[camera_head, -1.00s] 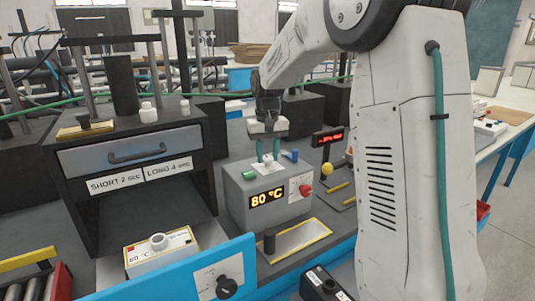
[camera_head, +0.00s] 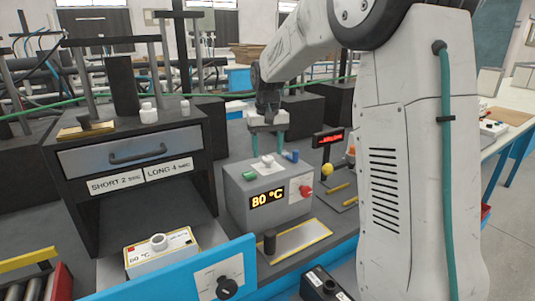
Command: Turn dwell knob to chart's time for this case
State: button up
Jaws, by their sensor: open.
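My gripper (camera_head: 267,146) is open and empty, pointing down with teal fingers, just behind and above the grey control box (camera_head: 240,201). The box shows "80 °C" on its display (camera_head: 267,199). A red knob (camera_head: 305,190) sits on a white plate on its front. A black knob (camera_head: 227,287) sits on a white plate (camera_head: 210,275) on the blue rail; its scale is too small to read. A white case (camera_head: 160,252), labelled with what looks like 80 °C, stands at the press mouth. A label on the press reads "SHORT 2 sec" (camera_head: 116,184), another "LONG 4 sec" (camera_head: 169,171).
The dark press (camera_head: 78,226) with a handled drawer stands left. Green (camera_head: 249,173), white (camera_head: 268,160) and blue (camera_head: 291,155) pieces are on the box top. A red-lit display (camera_head: 329,138) and yellow ball (camera_head: 326,169) are right of it. A blue rail (camera_head: 155,278) crosses the front.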

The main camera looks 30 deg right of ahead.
aim_at(268, 158)
notch_tip(268, 158, up, 6)
jog(key=shift+f, duration=0.15)
dwell(0.5)
jog(key=shift+s+f, duration=0.15)
jog(key=shift+f, duration=0.1)
jog(key=shift+g, duration=0.4)
jog(key=s+f, duration=0.1)
jog(key=s, duration=0.1)
jog(key=s+a+f, duration=0.1)
jog(key=shift+s+a+f, duration=0.1)
jog(key=shift+s, duration=0.25)
jog(key=s+a+n, duration=0.1)
jog(key=s+a, duration=0.2)
jog(key=s, duration=0.7)
jog(key=s+a+f+n+t, duration=0.1)
jog(key=s+a, duration=0.3)
jog(key=s, duration=0.6)
jog(key=s+a+f+n+t, duration=0.1)
jog(key=s+a, duration=0.3)
jog(key=s, duration=0.7)
jog(key=shift+a, duration=0.2)
